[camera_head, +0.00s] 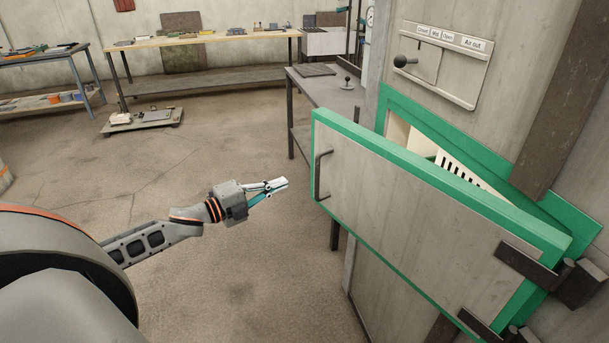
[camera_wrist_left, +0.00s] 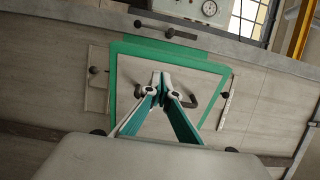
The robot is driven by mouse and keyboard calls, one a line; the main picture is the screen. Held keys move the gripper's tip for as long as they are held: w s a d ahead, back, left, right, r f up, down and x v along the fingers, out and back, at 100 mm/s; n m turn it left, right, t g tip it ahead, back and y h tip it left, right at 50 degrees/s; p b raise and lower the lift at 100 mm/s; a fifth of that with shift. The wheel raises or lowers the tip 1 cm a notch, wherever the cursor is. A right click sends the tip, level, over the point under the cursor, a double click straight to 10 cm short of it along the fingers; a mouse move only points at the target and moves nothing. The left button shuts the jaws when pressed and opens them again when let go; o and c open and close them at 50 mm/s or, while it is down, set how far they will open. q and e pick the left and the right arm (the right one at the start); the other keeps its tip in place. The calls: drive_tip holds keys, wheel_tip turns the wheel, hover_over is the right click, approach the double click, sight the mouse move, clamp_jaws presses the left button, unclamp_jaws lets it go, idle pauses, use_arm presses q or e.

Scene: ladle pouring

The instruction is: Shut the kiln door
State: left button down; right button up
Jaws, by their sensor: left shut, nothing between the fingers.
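The kiln door (camera_head: 410,215) is a grey panel with a green edge and stands partly open, hinged at its right side. A dark bar handle (camera_head: 319,175) is on its left side. Behind it the green door frame (camera_head: 395,105) and part of the kiln's pale inside show. My left gripper (camera_head: 284,182) is shut and empty, to the left of the handle and apart from the door. In the left wrist view the gripper (camera_wrist_left: 160,78) points toward the door (camera_wrist_left: 130,85), and the handle (camera_wrist_left: 190,100) shows beside the fingers. My right gripper is not in view.
A control panel with a black knob (camera_head: 400,61) is on the kiln wall above the opening. A grey side table (camera_head: 315,85) stands behind the door's left edge. Workbenches (camera_head: 205,38) line the back. The floor (camera_head: 240,280) around my left gripper is clear.

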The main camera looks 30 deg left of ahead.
sight(313, 170)
use_arm(q)
drive_tip(key=x, duration=0.6)
drive_tip(key=shift+w+d+r, duration=0.1)
drive_tip(key=shift+w+d, duration=0.1)
drive_tip(key=shift+w, duration=0.15)
drive_tip(key=shift+x, duration=1)
